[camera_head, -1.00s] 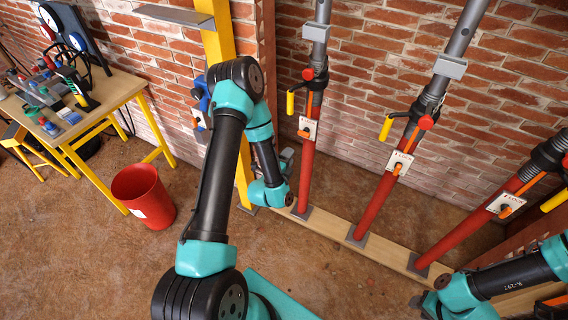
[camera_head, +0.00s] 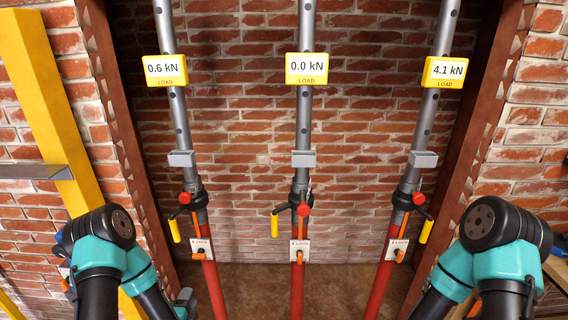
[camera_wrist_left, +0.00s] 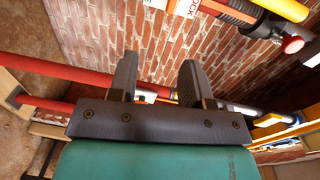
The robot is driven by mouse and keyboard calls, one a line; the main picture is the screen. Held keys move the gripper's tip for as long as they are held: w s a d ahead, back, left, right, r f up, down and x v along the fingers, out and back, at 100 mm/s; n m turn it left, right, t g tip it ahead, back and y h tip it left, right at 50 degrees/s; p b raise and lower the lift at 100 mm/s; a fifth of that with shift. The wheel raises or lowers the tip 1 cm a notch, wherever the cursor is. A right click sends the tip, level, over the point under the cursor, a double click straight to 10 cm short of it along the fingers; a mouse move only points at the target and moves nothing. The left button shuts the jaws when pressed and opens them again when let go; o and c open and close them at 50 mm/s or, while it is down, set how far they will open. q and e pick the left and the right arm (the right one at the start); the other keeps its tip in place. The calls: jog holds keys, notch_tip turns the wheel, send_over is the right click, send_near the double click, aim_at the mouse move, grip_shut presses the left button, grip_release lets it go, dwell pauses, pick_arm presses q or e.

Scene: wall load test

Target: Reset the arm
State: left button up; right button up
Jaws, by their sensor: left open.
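My left arm comes in at the lower left of the head view, bent at a teal and black joint. Its left gripper (camera_head: 186,301) shows small and dark beside the foot of the left prop (camera_head: 207,275). In the left wrist view the two dark fingers of the left gripper (camera_wrist_left: 156,82) stand apart with nothing between them. Red prop tubes pass behind them. My right arm stands at the lower right of the head view in a similar bent pose. Its gripper is hidden below the picture or behind the arm.
Left, middle (camera_head: 297,283) and right (camera_head: 384,277) props stand before the brick wall. Load displays read 0.6 kN (camera_head: 165,70), 0.0 kN (camera_head: 306,68) and 4.1 kN (camera_head: 444,72). Each prop has a yellow-handled lever. A yellow post (camera_head: 45,95) with a grey shelf stands at left.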

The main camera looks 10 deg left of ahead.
pick_arm(q)
jog(key=s+d+f+n+g+h, duration=0.2)
jog(key=s+d+f+n+g, duration=0.2)
jog(key=s+d+n+g, duration=0.3)
jog(key=s+d+f+n+g+h, duration=0.3)
jog(key=s+d+f+n+g, duration=0.1)
jog(key=s+d+n+g, duration=0.3)
jog(key=s+n+g, duration=0.2)
jog(key=n, duration=0.2)
jog(key=shift+f, duration=0.4)
